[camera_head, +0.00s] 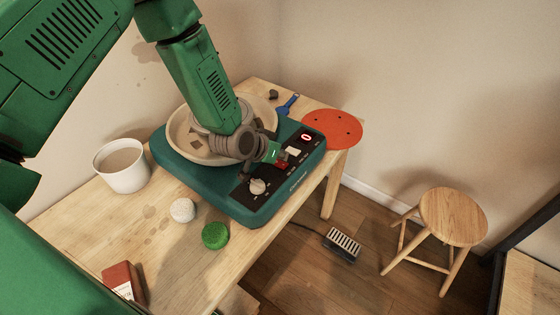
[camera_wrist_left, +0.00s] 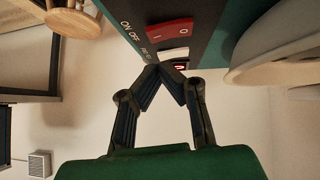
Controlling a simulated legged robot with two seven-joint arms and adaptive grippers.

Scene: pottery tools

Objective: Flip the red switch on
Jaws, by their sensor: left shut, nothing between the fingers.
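The red switch (camera_wrist_left: 170,31) is a rocker marked I and O on the black front panel of the teal pottery wheel (camera_head: 232,204). In the head view only a small red part of the switch (camera_head: 281,165) shows beside my gripper. My left gripper (camera_wrist_left: 159,69) is shut and empty, its fingertips together close to the panel just below the switch in the wrist view. I cannot tell whether they touch it. In the head view the left gripper (camera_head: 277,154) partly covers the panel. Which side of the rocker is pressed is unclear. My right gripper is not in view.
The panel also has a pale knob (camera_head: 258,186), a white switch (camera_head: 292,151) and a red display (camera_head: 306,136). A white bucket (camera_head: 122,178), white ball (camera_head: 183,210), green sponge (camera_head: 215,236) and orange disc (camera_head: 331,122) are on the table. A stool (camera_head: 453,215) and pedal (camera_head: 342,244) are on the floor.

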